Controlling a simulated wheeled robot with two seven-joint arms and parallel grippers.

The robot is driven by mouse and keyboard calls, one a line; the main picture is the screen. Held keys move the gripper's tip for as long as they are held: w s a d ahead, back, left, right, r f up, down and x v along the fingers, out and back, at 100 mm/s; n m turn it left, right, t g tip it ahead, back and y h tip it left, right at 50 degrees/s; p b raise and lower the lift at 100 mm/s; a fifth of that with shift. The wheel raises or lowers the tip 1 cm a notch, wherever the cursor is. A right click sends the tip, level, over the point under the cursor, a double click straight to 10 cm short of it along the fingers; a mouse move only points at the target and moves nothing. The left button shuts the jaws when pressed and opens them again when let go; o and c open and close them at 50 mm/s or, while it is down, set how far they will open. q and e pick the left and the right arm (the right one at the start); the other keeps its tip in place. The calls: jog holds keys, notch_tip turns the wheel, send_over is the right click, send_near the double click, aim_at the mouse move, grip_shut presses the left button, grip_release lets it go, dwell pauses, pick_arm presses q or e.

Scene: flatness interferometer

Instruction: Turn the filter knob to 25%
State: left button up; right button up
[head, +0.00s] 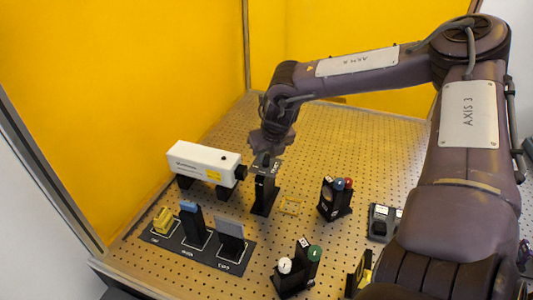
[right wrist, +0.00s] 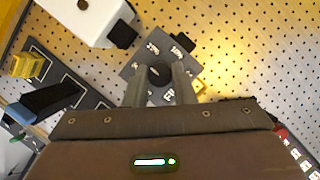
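The filter knob (right wrist: 160,74) is a dark round knob on a grey dial plate (right wrist: 133,70) with white labels around it, in the right wrist view. Some labels are covered by my fingers, and I cannot read the setting. In the head view the filter unit (head: 264,195) is a black upright post under my right gripper (head: 265,153). In the right wrist view the two fingers of my right gripper (right wrist: 161,84) stand on either side of the knob and appear to touch it. My left gripper is not in view.
A white laser box (head: 203,160) stands left of the filter unit. A black tray (head: 195,250) with several upright pieces lies in front. Small black units with coloured knobs (head: 337,198) (head: 300,265) stand to the right and front. The perforated board is free behind.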

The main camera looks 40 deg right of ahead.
grip_shut()
jog(key=shift+f+m+b, duration=0.2)
jog(key=shift+m+b, duration=0.2)
jog(key=shift+b, duration=0.45)
jog(key=m+h+b, duration=0.1)
jog(key=m+b, duration=0.1)
jog(key=b, duration=0.2)
jog(key=shift+a+f+g, duration=0.1)
jog(key=shift+g, duration=0.2)
jog(key=shift+r+m+g+h+b, duration=0.15)
jog(key=shift+m+h+b, duration=0.1)
jog(key=shift+m+b, duration=0.45)
jog(key=shift+r+m+g+h+b, duration=0.15)
jog(key=shift+m+h+b, duration=0.1)
jog(key=shift+m+b, duration=0.45)
jog(key=o, duration=0.8)
grip_release()
